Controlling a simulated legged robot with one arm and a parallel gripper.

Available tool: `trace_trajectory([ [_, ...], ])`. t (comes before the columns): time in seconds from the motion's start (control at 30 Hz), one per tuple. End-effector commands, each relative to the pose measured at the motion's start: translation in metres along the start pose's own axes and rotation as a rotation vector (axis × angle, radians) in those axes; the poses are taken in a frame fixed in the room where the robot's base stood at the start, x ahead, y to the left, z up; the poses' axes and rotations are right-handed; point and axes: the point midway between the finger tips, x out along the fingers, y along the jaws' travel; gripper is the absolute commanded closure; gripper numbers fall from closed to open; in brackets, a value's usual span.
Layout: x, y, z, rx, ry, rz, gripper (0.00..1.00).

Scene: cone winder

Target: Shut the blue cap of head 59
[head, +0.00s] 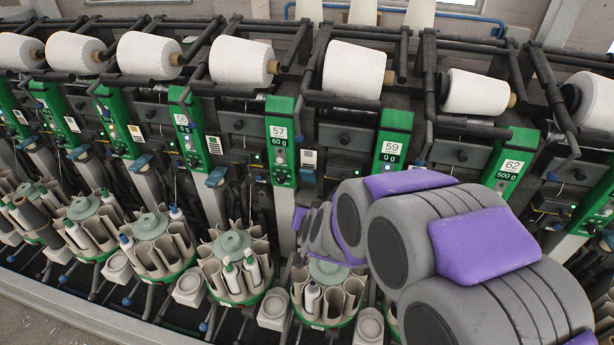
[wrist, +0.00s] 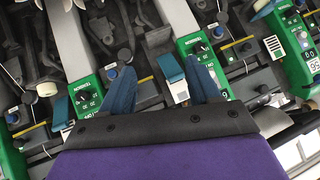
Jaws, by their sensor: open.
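The green panel of head 59 (head: 390,152) stands right of centre in the head view.
White cones hang above. Round bobbin magazines (head: 234,245) line the front below.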

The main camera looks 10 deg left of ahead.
Motion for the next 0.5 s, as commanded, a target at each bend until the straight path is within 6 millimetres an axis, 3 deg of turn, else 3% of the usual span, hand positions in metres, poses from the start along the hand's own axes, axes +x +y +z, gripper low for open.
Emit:
trace_trajectory([
  [0.2,0.043,-0.019,0.000,-0.012,0.185,0.046,0.38],
  [0.5,0.074,-0.029,0.009,-0.083,0.468,0.147,0.38],
])
